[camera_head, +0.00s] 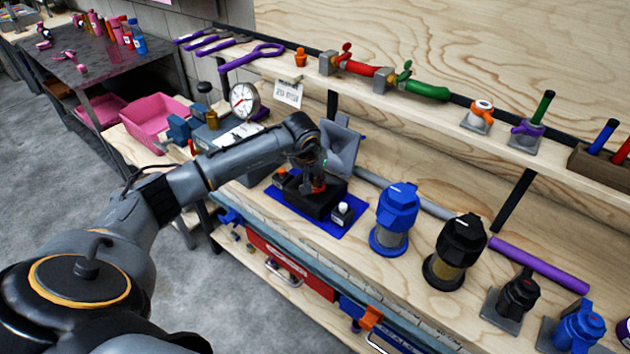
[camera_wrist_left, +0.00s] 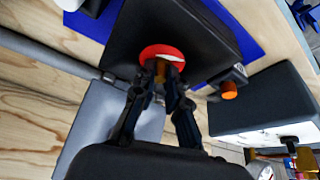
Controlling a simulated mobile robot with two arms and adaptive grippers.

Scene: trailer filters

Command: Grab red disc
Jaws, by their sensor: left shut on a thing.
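The red disc (camera_wrist_left: 161,53) shows in the left wrist view between the fingertips of my left gripper (camera_wrist_left: 162,73), against a black block-like device (camera_wrist_left: 205,30). My left gripper is shut on the disc. In the head view the left gripper (camera_head: 318,180) reaches down over the black device (camera_head: 318,203), and a bit of red shows at its tips. The device sits on a blue mat (camera_head: 346,222). I cannot tell whether the disc touches the device. My right gripper is not in view.
A small white-and-black bottle (camera_head: 342,215) stands by the device. A blue filter (camera_head: 394,218) and a black filter (camera_head: 455,250) stand to the right. A pressure gauge (camera_head: 244,100) is behind my arm. A shelf with valves (camera_head: 420,89) runs above the bench.

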